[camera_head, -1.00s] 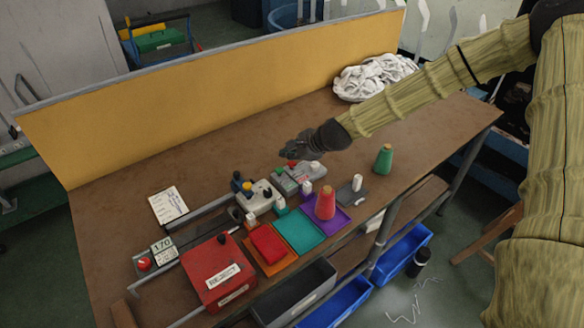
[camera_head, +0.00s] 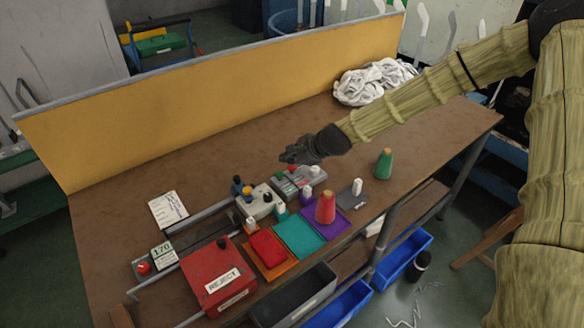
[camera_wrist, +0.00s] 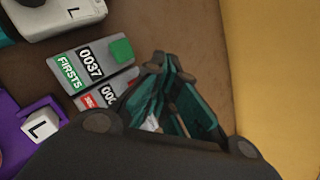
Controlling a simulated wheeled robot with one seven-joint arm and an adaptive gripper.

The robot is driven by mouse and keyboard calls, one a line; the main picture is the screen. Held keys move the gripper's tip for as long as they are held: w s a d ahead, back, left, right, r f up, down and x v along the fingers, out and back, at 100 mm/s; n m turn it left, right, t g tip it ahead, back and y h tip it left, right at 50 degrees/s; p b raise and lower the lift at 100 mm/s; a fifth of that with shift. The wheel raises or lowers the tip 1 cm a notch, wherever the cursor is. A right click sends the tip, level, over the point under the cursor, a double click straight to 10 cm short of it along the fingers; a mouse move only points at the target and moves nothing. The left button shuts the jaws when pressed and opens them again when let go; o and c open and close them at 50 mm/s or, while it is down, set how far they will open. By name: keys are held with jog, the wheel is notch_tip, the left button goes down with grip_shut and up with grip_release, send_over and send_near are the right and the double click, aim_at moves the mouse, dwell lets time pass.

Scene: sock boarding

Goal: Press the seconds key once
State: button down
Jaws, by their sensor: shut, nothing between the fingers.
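Two grey counter boxes (camera_head: 298,180) stand side by side on the bench, below my gripper in the head view. In the wrist view, the firsts counter (camera_wrist: 92,66) reads 0037 and has a green key (camera_wrist: 121,50). Beside it, the red-labelled counter (camera_wrist: 88,101) shows only the start of its label and zeros. My fingers cover the rest of it, including where its key would be. My gripper (camera_head: 284,157) is shut and empty, and its fingers also show in the wrist view (camera_wrist: 168,70). Contact with the key cannot be told.
A pale control box (camera_head: 260,201) with knobs stands left of the counters. A red cone (camera_head: 325,208) stands on a purple mat (camera_head: 343,221), and a green cone (camera_head: 384,163) stands farther right. The yellow back panel (camera_head: 220,100) rises behind; bare bench lies before it.

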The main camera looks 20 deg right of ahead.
aim_at(290, 169)
jog(key=shift+f, duration=0.15)
dwell(0.3)
jog(key=shift+f+b, duration=0.3)
jog(key=shift+b, duration=0.05)
jog(key=shift+f+b, duration=0.5)
jog(key=shift+f, duration=0.15)
dwell(1.0)
jog(key=shift+r, duration=0.15)
dwell(0.3)
jog(key=shift+r+p, duration=0.8)
jog(key=shift+r, duration=0.15)
jog(key=shift+r+p, duration=1.9)
jog(key=shift+r, duration=0.65)
